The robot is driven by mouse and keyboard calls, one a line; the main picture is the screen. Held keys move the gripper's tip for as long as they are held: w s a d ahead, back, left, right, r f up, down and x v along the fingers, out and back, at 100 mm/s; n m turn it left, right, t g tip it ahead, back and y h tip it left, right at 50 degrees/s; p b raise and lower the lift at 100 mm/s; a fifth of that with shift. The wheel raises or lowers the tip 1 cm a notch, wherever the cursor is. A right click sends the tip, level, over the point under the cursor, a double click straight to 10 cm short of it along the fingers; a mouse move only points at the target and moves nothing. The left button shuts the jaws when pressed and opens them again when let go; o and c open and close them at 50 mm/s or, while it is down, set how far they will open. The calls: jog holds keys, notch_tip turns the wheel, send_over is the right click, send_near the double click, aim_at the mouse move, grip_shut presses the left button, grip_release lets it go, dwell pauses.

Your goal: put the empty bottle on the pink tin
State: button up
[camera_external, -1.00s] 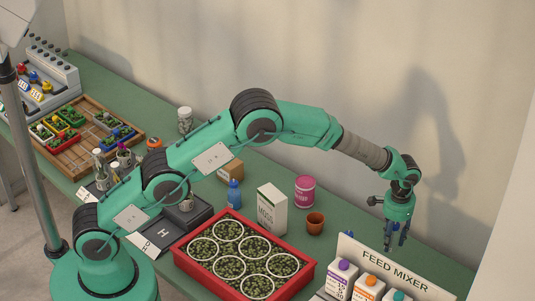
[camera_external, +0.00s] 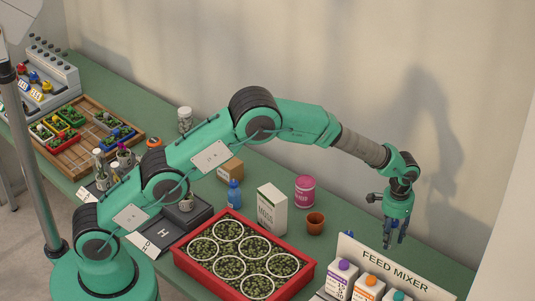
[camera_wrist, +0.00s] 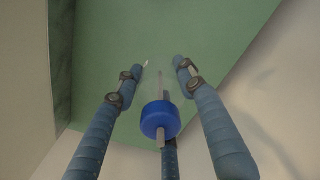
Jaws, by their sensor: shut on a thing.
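My gripper (camera_external: 394,240) hangs pointing down at the right, just behind the feed mixer sign. In the wrist view my gripper (camera_wrist: 162,66) has blue fingers around a thing with a round blue cap (camera_wrist: 156,120) and a thin pale stem. Its body is see-through or hidden, so I cannot tell whether it is the empty bottle. The pink tin (camera_external: 305,191) stands upright on the green bench by the wall, left of my gripper. Its top looks clear. A blue bottle (camera_external: 234,195) stands on the bench further left.
A brown pot (camera_external: 315,223) and a white moss carton (camera_external: 272,210) stand close to the tin. The feed mixer sign (camera_external: 394,268) and several capped cartons (camera_external: 368,289) are below my gripper. The wall is close behind.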

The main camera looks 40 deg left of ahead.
jog(key=w+a+r, duration=0.3)
jog(key=a, duration=0.7)
jog(key=w+a+r, duration=0.3)
jog(key=w+a, duration=0.1)
jog(key=a, duration=0.7)
notch_tip(320, 180, up, 5)
jog(key=m+p, duration=0.1)
send_over(305, 181)
jog(key=shift+f, duration=0.25)
jog(key=shift+f, duration=3.1)
jog(key=shift+f, duration=0.1)
jog(key=shift+f+b, duration=0.5)
jog(key=shift+f, duration=1.3)
jog(key=shift+f, duration=0.1)
